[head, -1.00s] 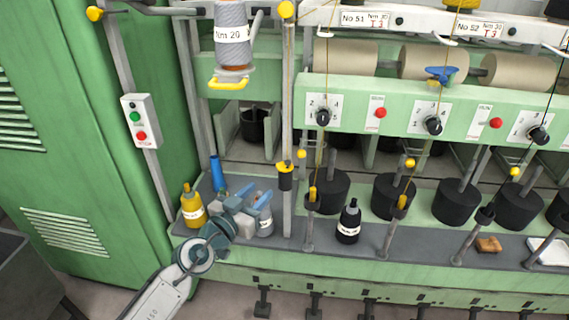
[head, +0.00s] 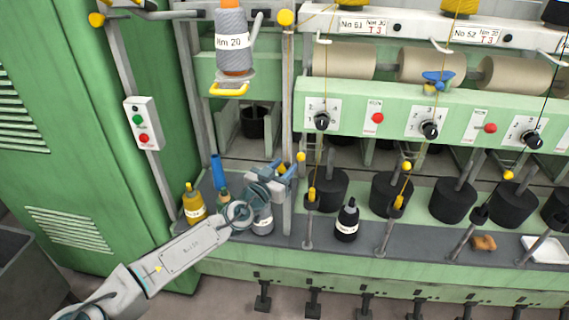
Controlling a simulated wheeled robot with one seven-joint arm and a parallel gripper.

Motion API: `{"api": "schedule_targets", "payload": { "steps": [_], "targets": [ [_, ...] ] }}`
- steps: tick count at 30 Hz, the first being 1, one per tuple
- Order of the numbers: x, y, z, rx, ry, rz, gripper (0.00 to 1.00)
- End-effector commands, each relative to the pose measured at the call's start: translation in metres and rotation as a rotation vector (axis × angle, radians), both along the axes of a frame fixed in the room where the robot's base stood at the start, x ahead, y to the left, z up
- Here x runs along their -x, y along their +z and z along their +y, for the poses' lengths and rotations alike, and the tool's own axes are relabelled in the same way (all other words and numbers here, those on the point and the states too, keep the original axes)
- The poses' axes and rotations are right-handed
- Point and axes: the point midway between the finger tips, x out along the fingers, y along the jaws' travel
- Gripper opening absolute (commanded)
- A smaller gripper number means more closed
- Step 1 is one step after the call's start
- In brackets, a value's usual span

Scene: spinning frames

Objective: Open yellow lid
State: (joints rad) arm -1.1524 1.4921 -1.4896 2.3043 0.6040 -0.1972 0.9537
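A small yellow lid (head: 283,168) is on the upright metal post at the front of the machine, over a dark cylinder that my gripper now mostly hides. My gripper (head: 284,168) has its two blue fingers spread, one on each side of the yellow lid as seen in the head view. Whether a finger touches the lid I cannot tell. A yellow bottle with a yellow cap (head: 194,204) also stands on the ledge at the left, apart from my gripper.
A black bottle (head: 347,221) and black weights (head: 391,193) are to the right. The green cabinet (head: 70,130) fills the left.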

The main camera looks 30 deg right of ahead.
Motion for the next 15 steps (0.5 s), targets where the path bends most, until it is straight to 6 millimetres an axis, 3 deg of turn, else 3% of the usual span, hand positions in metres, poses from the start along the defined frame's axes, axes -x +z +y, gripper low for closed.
{"api": "schedule_targets", "payload": {
  "steps": [14, 15],
  "targets": [
    [-0.0059, -0.0005, -0.0091, -0.001, 0.000, 0.001, 0.36],
    [-0.0059, -0.0005, -0.0091, -0.001, 0.000, 0.001, 0.28]
  ]
}}
